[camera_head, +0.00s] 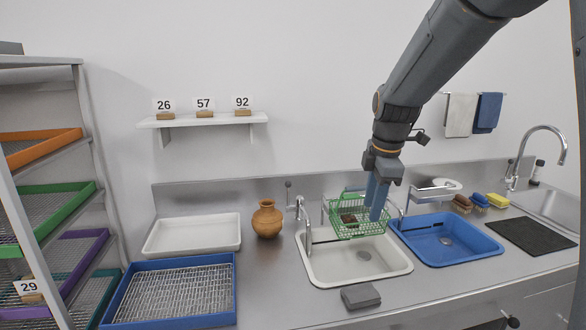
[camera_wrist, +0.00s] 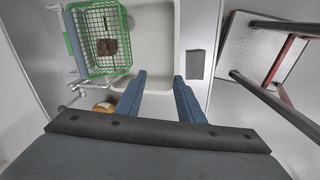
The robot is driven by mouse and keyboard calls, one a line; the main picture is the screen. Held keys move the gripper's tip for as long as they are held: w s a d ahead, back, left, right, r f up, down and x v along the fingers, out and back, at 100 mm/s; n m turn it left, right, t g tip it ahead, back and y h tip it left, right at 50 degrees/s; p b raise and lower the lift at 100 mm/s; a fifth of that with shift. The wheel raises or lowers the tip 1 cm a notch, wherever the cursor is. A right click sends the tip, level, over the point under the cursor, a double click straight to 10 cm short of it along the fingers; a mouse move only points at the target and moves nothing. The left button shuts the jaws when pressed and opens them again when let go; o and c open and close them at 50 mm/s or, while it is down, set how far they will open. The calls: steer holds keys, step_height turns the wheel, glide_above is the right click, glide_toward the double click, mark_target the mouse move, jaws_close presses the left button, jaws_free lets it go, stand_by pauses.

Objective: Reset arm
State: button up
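My gripper (camera_head: 377,200) hangs from the arm over the right side of the white basin, in front of the green wire basket in the head view. In the wrist view my gripper (camera_wrist: 160,92) shows two blue fingers set apart with nothing between them. The green basket (camera_wrist: 128,22) hangs at the white basin and holds a brown sherd-like piece (camera_wrist: 107,47). The same piece (camera_head: 349,219) shows in the head view, partly beside the fingers.
An orange vase (camera_head: 267,219) stands left of the white basin (camera_head: 312,271). A blue basin (camera_head: 483,249) is to the right. A grey block (camera_head: 360,296) lies at the counter's front. A blue tray (camera_head: 120,309), white tray (camera_head: 150,242) and rack stand left.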

steer(key=s+f+m, duration=0.6)
steer(key=s+m, duration=0.3)
steer(key=s, duration=0.2)
steer(key=s+f+m+g, duration=0.1)
steer(key=s+f+m, duration=0.6)
steer(key=s, duration=0.5)
steer(key=shift+a+m, duration=0.15)
steer(key=shift+m, duration=0.95)
steer(key=shift+s, duration=0.15)
steer(key=shift+c, duration=0.4)
